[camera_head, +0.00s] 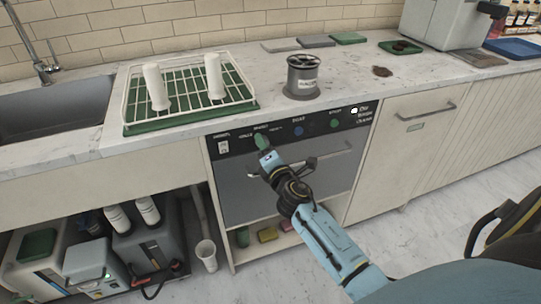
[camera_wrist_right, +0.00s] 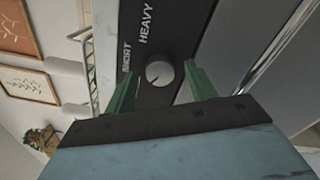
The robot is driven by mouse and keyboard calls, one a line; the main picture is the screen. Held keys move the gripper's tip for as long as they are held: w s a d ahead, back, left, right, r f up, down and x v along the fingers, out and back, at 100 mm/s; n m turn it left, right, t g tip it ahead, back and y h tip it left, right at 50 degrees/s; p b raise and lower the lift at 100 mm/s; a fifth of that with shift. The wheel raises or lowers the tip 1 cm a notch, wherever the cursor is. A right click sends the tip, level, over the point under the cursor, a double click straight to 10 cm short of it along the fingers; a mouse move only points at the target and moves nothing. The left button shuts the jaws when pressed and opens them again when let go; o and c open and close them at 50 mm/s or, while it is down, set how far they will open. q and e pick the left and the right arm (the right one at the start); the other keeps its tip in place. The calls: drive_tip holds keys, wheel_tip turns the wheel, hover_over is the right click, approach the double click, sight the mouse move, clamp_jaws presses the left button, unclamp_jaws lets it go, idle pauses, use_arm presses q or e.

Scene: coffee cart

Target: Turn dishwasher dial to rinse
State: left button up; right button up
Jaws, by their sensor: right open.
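The dishwasher (camera_head: 250,190) is built in under the counter, with a black control panel (camera_head: 316,128) along its top. The dial (camera_wrist_right: 159,73) is a round pale grey knob with a pointer mark. In the right wrist view the words SHORT and HEAVY show beside it; I cannot read a rinse label. My right gripper (camera_head: 262,142) is at the panel's left part and hides the dial in the head view. In the wrist view its green fingers (camera_wrist_right: 160,85) are open, one on each side of the dial; I cannot tell if they touch it. My left gripper is not in view.
The dishwasher's bar handle (camera_head: 330,153) runs just below the panel, close to my right arm. On the counter stand a dish rack (camera_head: 135,80) with two white items and a dark metal container (camera_head: 302,78). The sink (camera_head: 50,105) is at left.

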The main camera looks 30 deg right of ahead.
drive_tip(key=v, duration=1.3)
